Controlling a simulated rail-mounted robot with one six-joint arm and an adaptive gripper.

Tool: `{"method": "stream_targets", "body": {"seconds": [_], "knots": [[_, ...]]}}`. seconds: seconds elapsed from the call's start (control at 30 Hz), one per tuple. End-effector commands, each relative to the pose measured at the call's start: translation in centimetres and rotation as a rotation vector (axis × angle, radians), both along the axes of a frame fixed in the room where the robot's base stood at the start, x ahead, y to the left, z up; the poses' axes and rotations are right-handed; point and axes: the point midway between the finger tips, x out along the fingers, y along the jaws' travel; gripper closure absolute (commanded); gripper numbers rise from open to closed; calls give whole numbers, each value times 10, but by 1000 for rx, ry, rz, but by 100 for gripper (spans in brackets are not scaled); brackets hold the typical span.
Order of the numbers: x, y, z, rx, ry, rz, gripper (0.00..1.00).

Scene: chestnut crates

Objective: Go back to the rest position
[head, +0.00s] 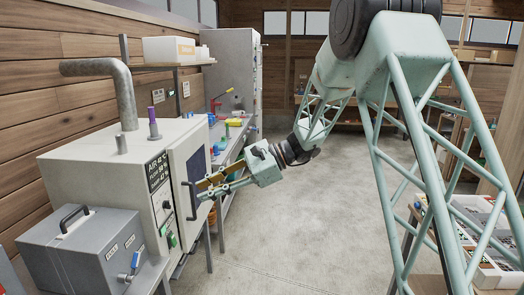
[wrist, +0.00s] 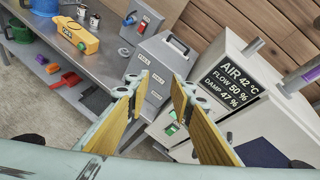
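My gripper (head: 201,188) is in front of the pale cabinet (head: 90,165), beside its door with the dark window (head: 196,176). Its fingertips point left in the head view, close to the dark door handle (head: 191,201); I cannot tell whether they touch it. In the wrist view the two yellow-sided fingers of my gripper (wrist: 160,82) stand apart with nothing held between them. A grey box with a black handle (wrist: 165,62) shows beyond the gap. The cabinet's black display (wrist: 238,82) reads AIR 42 °C, FLOW 50 %, DAMP 47 %.
A grey lidded box (head: 85,250) stands left of the cabinet's front. A metal bench (wrist: 75,50) carries a yellow tool (wrist: 78,37). A white crate (head: 485,235) stands at the right. The concrete floor (head: 285,230) in the middle is clear.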

Motion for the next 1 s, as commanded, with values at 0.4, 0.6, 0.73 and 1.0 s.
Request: {"method": "stream_targets", "body": {"seconds": [0.4,0.6,0.73,1.0], "knots": [[-61,-36,36,-115,-122,81,78],[-90,-54,49,-172,-181,119,78],[-109,-67,58,-208,-219,144,78],[-149,-93,72,-286,-298,197,78]]}}
